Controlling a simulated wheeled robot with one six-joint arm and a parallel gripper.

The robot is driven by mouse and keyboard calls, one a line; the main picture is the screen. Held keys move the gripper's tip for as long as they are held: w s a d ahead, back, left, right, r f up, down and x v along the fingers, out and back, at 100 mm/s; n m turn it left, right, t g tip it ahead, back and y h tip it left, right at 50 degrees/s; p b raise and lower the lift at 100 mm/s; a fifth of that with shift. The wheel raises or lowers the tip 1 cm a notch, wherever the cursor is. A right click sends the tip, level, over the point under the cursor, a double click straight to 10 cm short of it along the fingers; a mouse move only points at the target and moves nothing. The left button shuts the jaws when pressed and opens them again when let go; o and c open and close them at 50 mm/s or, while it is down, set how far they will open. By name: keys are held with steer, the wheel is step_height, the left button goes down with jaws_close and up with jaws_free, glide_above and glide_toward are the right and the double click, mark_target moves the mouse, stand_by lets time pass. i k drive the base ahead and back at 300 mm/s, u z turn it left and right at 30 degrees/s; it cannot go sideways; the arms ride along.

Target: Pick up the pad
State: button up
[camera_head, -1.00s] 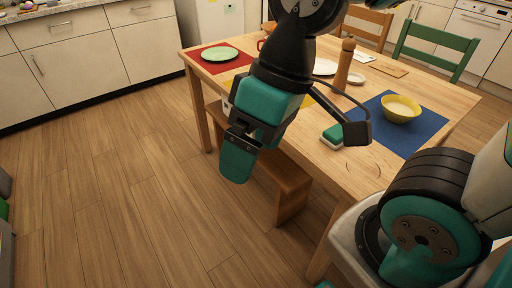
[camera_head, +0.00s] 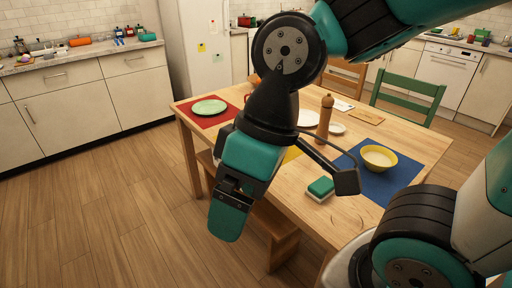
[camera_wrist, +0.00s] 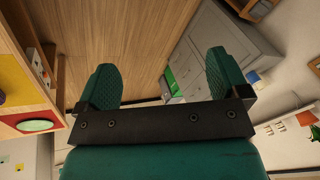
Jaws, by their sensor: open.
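A small pad (camera_head: 320,188), green on top and white below, lies on the wooden table (camera_head: 285,178) near its front edge, left of the blue placemat. My gripper (camera_head: 227,222) is left of the pad in the head view, in front of the table's near side and apart from the pad. In the wrist view my gripper (camera_wrist: 161,75) shows two green fingers spread wide with nothing between them. The pad cannot be made out in the wrist view.
A yellow bowl (camera_head: 379,157) stands on a blue placemat (camera_head: 358,183). A brown pepper mill (camera_head: 325,118), a green plate (camera_head: 209,107) on a red placemat (camera_head: 187,115) and white plates stand farther back. A wooden bench (camera_head: 283,243) is below. The floor at left is clear.

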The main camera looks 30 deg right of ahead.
mark_target(319, 190)
steer(key=z, duration=0.45)
steer(key=k, duration=0.3)
steer(key=z, duration=0.5)
steer(key=i, duration=0.5)
steer(key=z, duration=0.05)
